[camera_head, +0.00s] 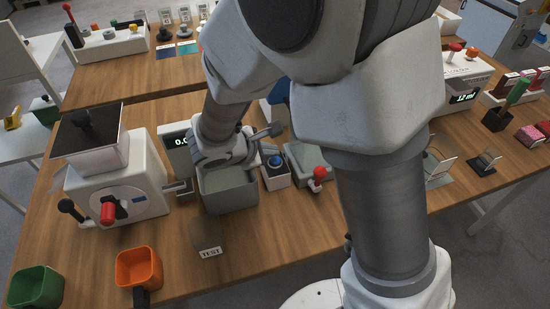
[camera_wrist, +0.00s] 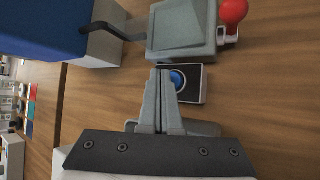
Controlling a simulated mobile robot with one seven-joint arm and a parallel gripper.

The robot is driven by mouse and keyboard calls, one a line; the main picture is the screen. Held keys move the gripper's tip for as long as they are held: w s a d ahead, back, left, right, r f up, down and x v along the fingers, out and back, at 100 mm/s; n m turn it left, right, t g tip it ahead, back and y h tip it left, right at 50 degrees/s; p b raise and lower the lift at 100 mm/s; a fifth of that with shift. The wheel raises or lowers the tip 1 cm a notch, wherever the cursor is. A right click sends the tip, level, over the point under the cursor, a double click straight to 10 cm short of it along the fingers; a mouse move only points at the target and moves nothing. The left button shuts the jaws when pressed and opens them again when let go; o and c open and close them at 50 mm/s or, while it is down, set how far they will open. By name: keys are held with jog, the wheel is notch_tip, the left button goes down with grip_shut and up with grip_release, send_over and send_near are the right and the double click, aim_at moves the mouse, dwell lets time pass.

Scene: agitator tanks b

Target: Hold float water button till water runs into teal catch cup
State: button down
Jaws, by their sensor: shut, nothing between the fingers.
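A blue round button (camera_head: 275,161) sits on a small dark-topped box with white sides, right of a grey-green open bin (camera_head: 228,197). In the wrist view the button (camera_wrist: 178,80) is partly covered by my fingers. My gripper (camera_head: 274,130) is shut and empty, with its fingertips (camera_wrist: 163,73) beside or above the button; contact cannot be told. A blue tank (camera_wrist: 42,25) with a grey spout (camera_wrist: 105,31) stands near a grey-green box (camera_wrist: 183,28) with a red-knobbed lever (camera_wrist: 233,11). No running water shows. I cannot tell which vessel is the teal catch cup.
A white machine (camera_head: 120,185) with a red knob stands left of the bin. An orange cup (camera_head: 139,267) and a green cup (camera_head: 36,288) stand at the front left. A TEST plate (camera_head: 208,240) lies in front of the bin. My arm hides the table's middle.

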aim_at(272, 162)
jog(key=shift+f, duration=0.2)
jog(key=shift+f+b, duration=0.3)
jog(key=shift+b, duration=0.35)
jog(key=shift+f+b, duration=0.4)
jog(key=shift+b, duration=0.1)
dwell(1.5)
jog(key=shift+r, duration=0.15)
jog(key=shift+r+p, duration=0.6)
jog(key=shift+r, duration=0.15)
notch_tip(272, 162, up, 5)
jog(key=p, duration=0.3)
jog(key=shift+p, duration=0.35)
